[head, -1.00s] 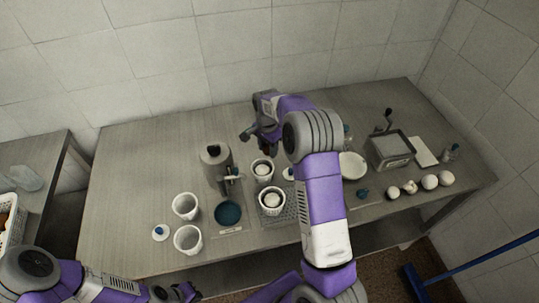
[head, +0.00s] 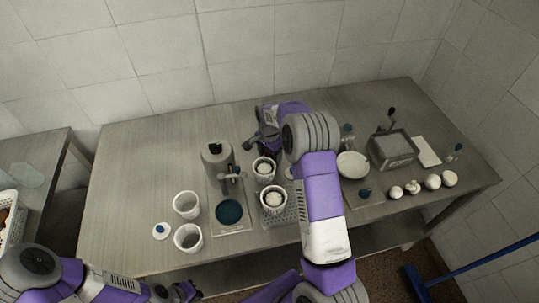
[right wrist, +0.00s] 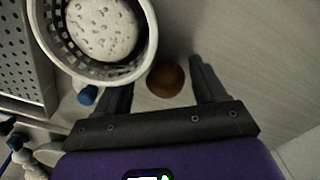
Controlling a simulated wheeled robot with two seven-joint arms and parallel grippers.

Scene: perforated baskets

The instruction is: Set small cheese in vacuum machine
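My right gripper (head: 254,143) is behind the baskets on the table, low over it. In the right wrist view its fingers (right wrist: 165,85) are open, with a small round brown thing (right wrist: 166,80), perhaps the small cheese, between and beyond the fingertips. Neither finger visibly touches it. The arm hides it in the head view. A grey box-shaped machine with an upright lever (head: 392,150), possibly the vacuum machine, stands on the right of the table. My left gripper (head: 174,292) is low at the bottom edge, empty as far as I see; its opening is unclear.
A perforated white basket with a pale cheese (right wrist: 150,45) stands close beside my right gripper. Another filled basket (head: 273,213), empty white tubs (head: 186,205), a grey dispenser (head: 217,160), a white plate (head: 352,165) and several white balls (head: 433,182) share the table (head: 130,170). The back left is clear.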

